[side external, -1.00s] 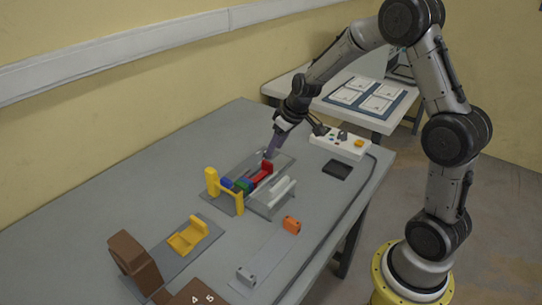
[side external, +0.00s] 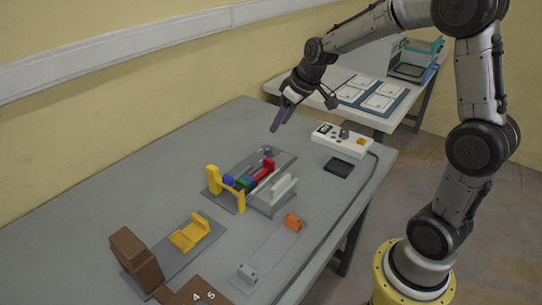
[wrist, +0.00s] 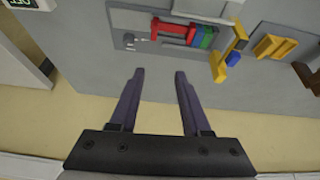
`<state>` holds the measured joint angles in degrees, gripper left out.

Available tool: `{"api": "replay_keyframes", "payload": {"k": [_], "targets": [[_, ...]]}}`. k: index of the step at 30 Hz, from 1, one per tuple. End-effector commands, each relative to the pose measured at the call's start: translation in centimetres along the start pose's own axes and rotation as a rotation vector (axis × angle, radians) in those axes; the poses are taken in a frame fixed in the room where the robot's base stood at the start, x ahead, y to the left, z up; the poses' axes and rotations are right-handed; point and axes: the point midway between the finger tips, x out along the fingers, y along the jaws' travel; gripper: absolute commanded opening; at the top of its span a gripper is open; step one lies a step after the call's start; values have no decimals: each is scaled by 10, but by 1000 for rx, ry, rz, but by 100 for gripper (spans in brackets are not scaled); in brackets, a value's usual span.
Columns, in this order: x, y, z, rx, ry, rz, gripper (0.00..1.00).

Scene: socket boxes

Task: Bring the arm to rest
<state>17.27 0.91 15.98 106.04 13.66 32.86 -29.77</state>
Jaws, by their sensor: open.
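My gripper (side external: 282,117) is raised above the back part of the grey table, clear of the fixture below it. In the wrist view the two purple fingers of my gripper (wrist: 158,74) stand apart with nothing between them. The fixture holds a red block (side external: 265,170), with green and blue blocks beside it in a row. A yellow upright frame (side external: 212,180) stands at the row's left end. The red block also shows in the wrist view (wrist: 172,30).
A white control box (side external: 342,139) and a dark pad (side external: 339,167) lie right of the fixture. A yellow holder (side external: 190,234), a brown block (side external: 134,257) and a plate with an orange end piece (side external: 293,222) are nearer the front. The wall (side external: 150,120) runs behind the table.

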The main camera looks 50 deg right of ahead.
Motion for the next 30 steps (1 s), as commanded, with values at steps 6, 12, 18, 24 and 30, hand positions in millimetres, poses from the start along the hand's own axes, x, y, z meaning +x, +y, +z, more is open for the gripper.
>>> {"api": "replay_keyframes", "payload": {"k": [6,12,18,24,30], "targets": [[-93,-58,8,-124,142,2,48],[-154,-100,71,-153,191,-14,48],[-174,-116,151,-109,169,-21,48],[-159,-112,206,5,50,-2,48],[-160,-112,208,49,37,0,48]]}}
